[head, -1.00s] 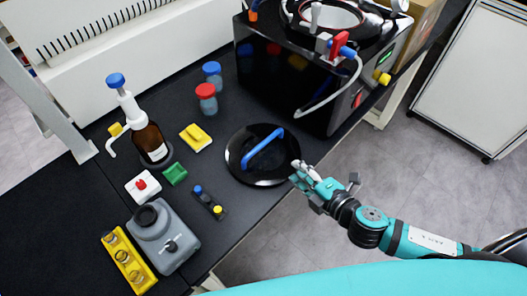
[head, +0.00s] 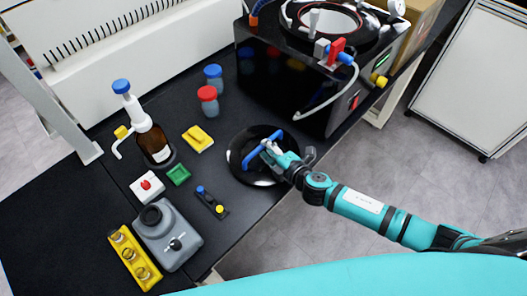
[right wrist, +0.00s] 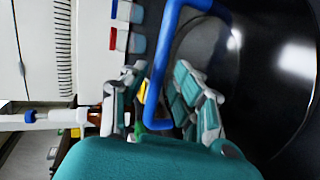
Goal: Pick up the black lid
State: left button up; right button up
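The black lid (head: 240,147) is a round, glossy disc lying flat on the dark bench, with a raised blue handle (head: 256,155) across its top. In the right wrist view the lid (right wrist: 275,95) fills the right side, and the blue handle (right wrist: 160,60) runs down between the fingers. My right gripper (head: 272,150) is over the lid at the near end of the handle. In the right wrist view the right gripper (right wrist: 158,95) is open, with its fingers on either side of the handle and gaps visible. My left gripper is not in view.
The black freeze dryer (head: 290,85) stands behind the lid, with a hose hanging at its front. Left of the lid are a yellow block (head: 197,138), a small rack (head: 211,202) and red-capped (head: 208,98) and blue-capped (head: 213,76) bottles. The bench edge is close on the right.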

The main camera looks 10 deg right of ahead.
jog(key=x, duration=0.3)
jog(key=shift+w+a, duration=0.1)
grip_shut()
dwell(0.4)
jog(key=shift+r, duration=0.15)
